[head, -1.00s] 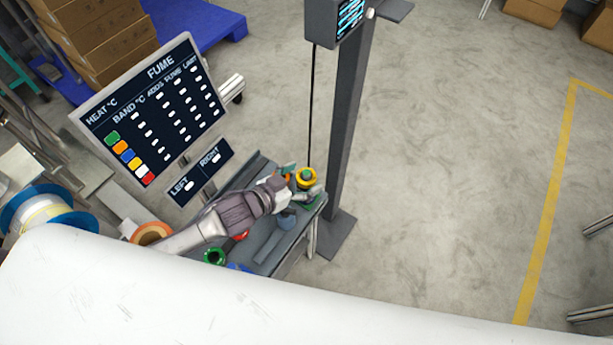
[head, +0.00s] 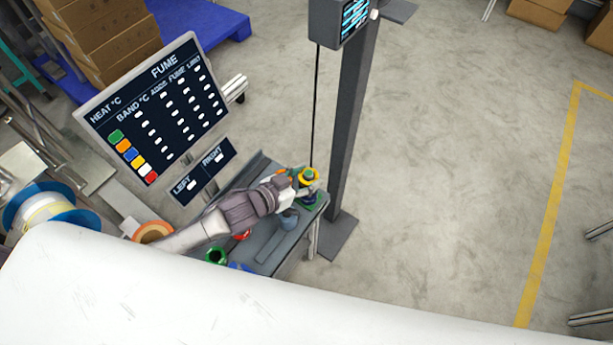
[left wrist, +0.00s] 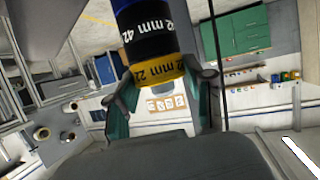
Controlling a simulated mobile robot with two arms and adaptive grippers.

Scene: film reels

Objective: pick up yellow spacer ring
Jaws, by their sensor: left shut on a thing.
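In the left wrist view the yellow ring (left wrist: 158,75), marked 22 mm, is between the two fingers of my left gripper (left wrist: 164,90). A black ring (left wrist: 150,42) and a blue ring (left wrist: 137,6) line up with it, the black one next to the yellow. I cannot tell whether yellow and black touch. My right gripper is not in view.
A FUME board (head: 155,115) stands behind the bench at left.

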